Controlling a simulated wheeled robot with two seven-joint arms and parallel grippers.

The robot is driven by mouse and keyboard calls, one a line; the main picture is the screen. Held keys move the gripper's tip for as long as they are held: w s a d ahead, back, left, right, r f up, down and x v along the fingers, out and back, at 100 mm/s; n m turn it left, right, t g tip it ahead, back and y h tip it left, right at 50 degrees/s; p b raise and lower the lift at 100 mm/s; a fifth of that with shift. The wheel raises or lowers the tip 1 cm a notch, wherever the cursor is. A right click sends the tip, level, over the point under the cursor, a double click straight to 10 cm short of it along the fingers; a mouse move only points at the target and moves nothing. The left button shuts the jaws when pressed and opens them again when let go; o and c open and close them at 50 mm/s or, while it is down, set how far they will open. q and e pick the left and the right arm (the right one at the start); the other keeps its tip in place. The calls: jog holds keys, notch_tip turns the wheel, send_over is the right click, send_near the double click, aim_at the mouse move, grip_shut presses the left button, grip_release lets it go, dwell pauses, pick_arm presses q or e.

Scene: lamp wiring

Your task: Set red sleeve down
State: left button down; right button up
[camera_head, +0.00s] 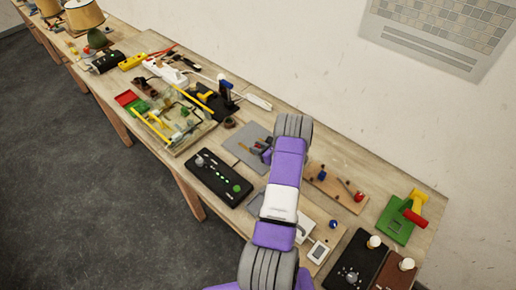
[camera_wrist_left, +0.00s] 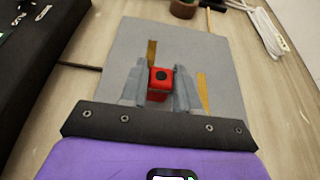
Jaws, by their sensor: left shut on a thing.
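In the left wrist view, a small red block-like piece with a dark round hole in its top, the red sleeve (camera_wrist_left: 159,78), sits between the two grey fingers of my left gripper (camera_wrist_left: 159,90). The fingers are closed on it from both sides. It is over a grey mat (camera_wrist_left: 125,45); I cannot tell whether it touches the mat. In the head view my left gripper (camera_head: 266,154) is over the grey mat (camera_head: 238,150), partly hidden by my purple arm. The sleeve is not clear there. My right gripper is not in view.
A black box with green lights (camera_head: 220,178) stands in front of the mat. A wooden board with coloured knobs (camera_head: 336,188) lies to the right. Many tools crowd the left.

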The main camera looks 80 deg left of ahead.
pick_arm(q)
jog(key=shift+f, duration=0.2)
jog(key=shift+f, duration=0.2)
jog(key=c, duration=0.8)
grip_release()
jog(key=shift+r, duration=0.1)
jog(key=shift+r, duration=0.2)
jog(key=v, duration=1.1)
jog(key=shift+w+f+b, duration=0.1)
jog(key=shift+f+b, duration=0.05)
jog(key=shift+b, duration=0.15)
jog(key=shift+w+d+r, duration=0.2)
jog(key=shift+w+d, duration=0.05)
jog(key=shift+d, duration=0.15)
